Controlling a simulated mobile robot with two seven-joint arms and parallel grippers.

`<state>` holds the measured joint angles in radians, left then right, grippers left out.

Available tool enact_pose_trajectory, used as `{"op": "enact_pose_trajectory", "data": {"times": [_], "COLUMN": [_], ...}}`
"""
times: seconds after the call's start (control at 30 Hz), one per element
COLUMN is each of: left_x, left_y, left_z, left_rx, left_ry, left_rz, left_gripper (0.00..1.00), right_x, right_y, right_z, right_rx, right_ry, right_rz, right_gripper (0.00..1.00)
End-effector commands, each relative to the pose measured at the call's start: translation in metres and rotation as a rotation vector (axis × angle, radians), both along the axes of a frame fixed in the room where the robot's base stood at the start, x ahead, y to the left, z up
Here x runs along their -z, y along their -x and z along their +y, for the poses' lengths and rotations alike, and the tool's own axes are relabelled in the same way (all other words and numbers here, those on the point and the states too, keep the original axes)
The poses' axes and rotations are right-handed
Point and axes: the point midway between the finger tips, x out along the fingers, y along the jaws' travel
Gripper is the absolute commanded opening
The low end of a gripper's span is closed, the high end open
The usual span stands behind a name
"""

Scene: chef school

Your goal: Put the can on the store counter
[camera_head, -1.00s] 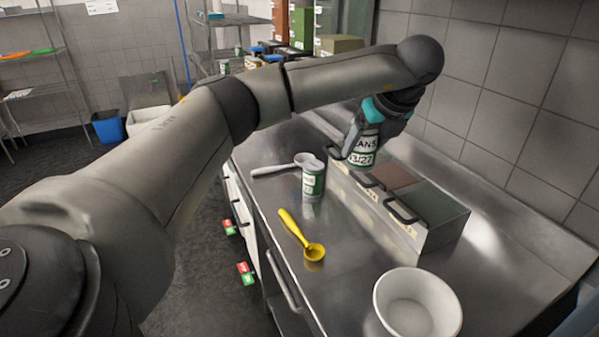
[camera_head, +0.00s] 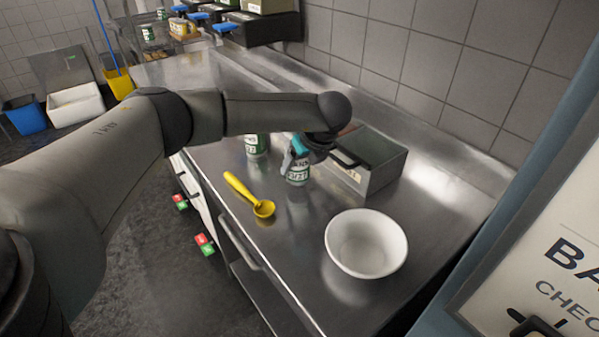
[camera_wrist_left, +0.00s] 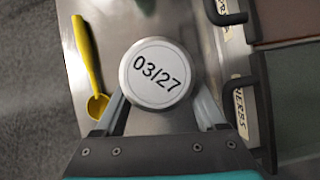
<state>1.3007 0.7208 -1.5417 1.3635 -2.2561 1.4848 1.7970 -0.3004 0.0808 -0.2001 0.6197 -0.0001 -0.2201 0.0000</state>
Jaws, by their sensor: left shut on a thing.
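The can (camera_head: 298,174), white and green, is in my left gripper (camera_head: 299,156) in the head view, over or on the steel counter (camera_head: 300,235). The left wrist view shows the can's round white top (camera_wrist_left: 156,74) marked "03/27" between the two fingers of my left gripper (camera_wrist_left: 160,112). I cannot tell if the can's base touches the counter. A second green and white can (camera_head: 257,144) stands behind my arm, partly hidden by it. My right gripper is not in view.
A yellow scoop (camera_head: 243,190) lies left of the held can. A white bowl (camera_head: 366,246) stands in front, to the right. Bare steel lies between scoop and bowl.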

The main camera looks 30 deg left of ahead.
Motion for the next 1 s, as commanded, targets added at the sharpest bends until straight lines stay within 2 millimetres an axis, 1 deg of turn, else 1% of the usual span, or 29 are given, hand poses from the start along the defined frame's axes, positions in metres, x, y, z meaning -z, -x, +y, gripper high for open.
{"op": "enact_pose_trajectory", "data": {"times": [0.03,0.1,0.2,0.47,0.57,0.6,0.8,1.0], "left_x": [0.010,0.020,0.028,0.029,0.031,0.031,0.031,0.031], "left_y": [0.000,0.000,-0.001,-0.001,-0.001,0.000,0.000,0.000], "left_z": [0.000,0.000,0.000,0.000,0.000,0.000,0.000,0.000], "left_rx": [0.000,0.001,0.000,0.001,0.000,0.000,0.000,0.000], "left_ry": [-0.001,-0.001,0.000,0.001,0.000,0.000,0.000,0.000], "left_rz": [0.000,0.000,-0.002,-0.003,-0.002,-0.001,-0.001,-0.001], "left_gripper": [0.00,0.00,0.00,0.00,0.00,0.77,1.00,1.00], "right_x": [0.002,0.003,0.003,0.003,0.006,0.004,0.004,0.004], "right_y": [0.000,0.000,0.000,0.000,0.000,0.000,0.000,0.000], "right_z": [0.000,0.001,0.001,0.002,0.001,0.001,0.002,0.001], "right_rx": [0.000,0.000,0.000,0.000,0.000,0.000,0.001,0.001], "right_ry": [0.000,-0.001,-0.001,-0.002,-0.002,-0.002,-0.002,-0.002], "right_rz": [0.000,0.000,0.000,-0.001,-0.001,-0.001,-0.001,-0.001], "right_gripper": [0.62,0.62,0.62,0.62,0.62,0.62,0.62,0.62]}}
